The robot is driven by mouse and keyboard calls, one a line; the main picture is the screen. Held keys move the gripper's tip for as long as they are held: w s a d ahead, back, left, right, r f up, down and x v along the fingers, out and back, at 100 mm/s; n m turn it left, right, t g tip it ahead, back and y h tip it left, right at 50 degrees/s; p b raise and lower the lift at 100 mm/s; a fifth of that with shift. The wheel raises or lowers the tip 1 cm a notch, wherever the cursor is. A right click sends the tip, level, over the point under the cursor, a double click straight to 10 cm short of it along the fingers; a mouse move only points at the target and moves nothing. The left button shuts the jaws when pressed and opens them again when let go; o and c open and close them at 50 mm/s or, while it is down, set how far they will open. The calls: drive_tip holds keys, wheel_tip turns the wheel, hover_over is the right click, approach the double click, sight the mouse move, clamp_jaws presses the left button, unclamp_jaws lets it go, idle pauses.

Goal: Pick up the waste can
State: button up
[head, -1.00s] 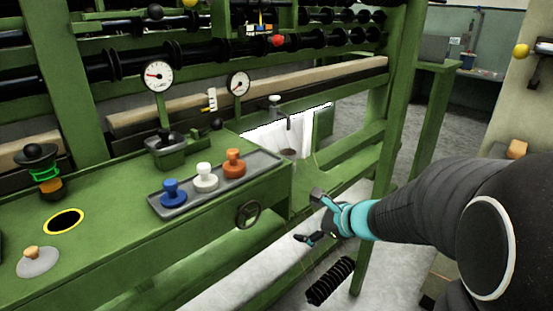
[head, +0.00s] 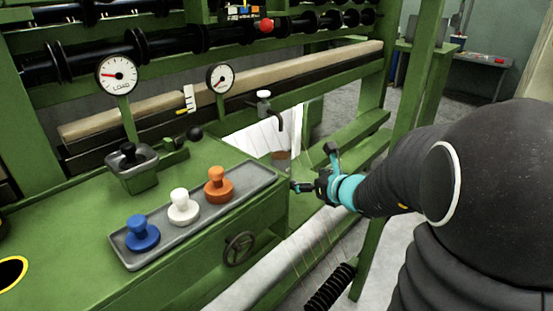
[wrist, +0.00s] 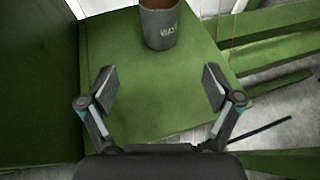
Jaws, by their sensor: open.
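The waste can (wrist: 160,28) is a dark grey cup-shaped can with pale lettering and a brownish inside. In the wrist view it stands upright on a green surface (wrist: 150,110) at the top middle, its upper part cut by the frame. In the head view only a small brownish part of the can (head: 281,157) shows below the tap, behind the green bench edge. My gripper (wrist: 158,88) is open and empty, its two fingers spread wide. The can lies ahead of the gap between them, apart from both. In the head view my gripper (head: 311,170) is just right of the can.
A tap (head: 264,108) hangs above the can. A green upright wall (wrist: 38,85) stands left of it in the wrist view. A grey tray (head: 195,215) with blue, white and orange knobs is on the bench. A handwheel (head: 240,248) and green rails (head: 345,140) are nearby.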

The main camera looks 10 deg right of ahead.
sight(286, 171)
drive_tip(key=x, duration=0.9)
drive_tip(key=shift+w+r+b, duration=0.1)
drive_tip(key=shift+w+b, duration=0.15)
drive_tip(key=shift+b, duration=0.05)
drive_tip(key=shift+x, duration=2.7)
drive_tip(key=shift+a, duration=0.1)
drive_tip(key=c, duration=1.4)
drive_tip(key=shift+r, duration=0.1)
clamp_jaws()
drive_tip(key=shift+r, duration=0.1)
